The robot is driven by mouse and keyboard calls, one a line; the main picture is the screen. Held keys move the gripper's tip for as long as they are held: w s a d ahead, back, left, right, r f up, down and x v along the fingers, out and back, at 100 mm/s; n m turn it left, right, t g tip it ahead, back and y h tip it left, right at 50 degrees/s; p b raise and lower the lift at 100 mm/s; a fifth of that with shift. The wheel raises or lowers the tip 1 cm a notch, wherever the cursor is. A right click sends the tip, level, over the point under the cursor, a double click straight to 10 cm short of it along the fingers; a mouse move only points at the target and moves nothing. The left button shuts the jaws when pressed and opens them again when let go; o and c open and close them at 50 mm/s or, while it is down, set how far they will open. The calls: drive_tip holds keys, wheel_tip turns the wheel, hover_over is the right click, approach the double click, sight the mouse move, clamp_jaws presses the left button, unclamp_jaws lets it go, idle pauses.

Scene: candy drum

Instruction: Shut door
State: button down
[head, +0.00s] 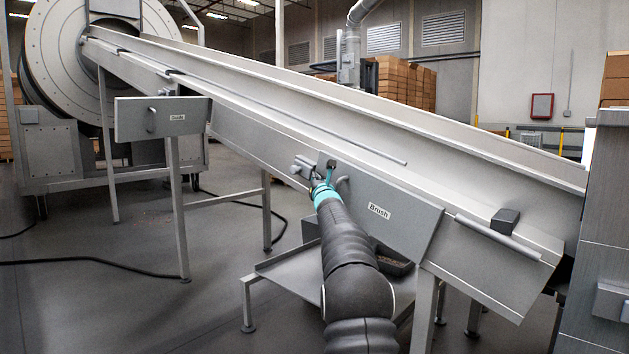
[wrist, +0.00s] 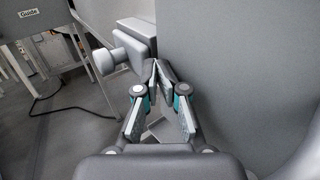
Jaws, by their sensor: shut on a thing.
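The door is a grey panel labelled "Brush" (head: 400,228) on the near side of the sloping chute, at the right of centre in the head view. In the wrist view a broad grey surface (wrist: 230,60), apparently this door, fills the right side. My gripper (head: 328,178) is at the door's left end, beside its curved handle (head: 344,187). In the wrist view my gripper (wrist: 160,72) has its fingertips close together at the panel's left edge. They hide what they pinch, so I cannot tell handle from edge. A grey latch with a round knob (wrist: 104,60) is just left of the fingertips.
A second panel labelled "Guide" (head: 190,116) with its own handle is further up the chute. A low tray (head: 290,268) and chute legs stand below the door. A black cable (head: 95,263) lies on the floor. Open floor is at the left.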

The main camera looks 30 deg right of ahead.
drive_tip(key=shift+s+d+f, duration=0.15)
drive_tip(key=shift+d, duration=0.05)
drive_tip(key=v, duration=1.2)
drive_tip(key=shift+a, duration=0.2)
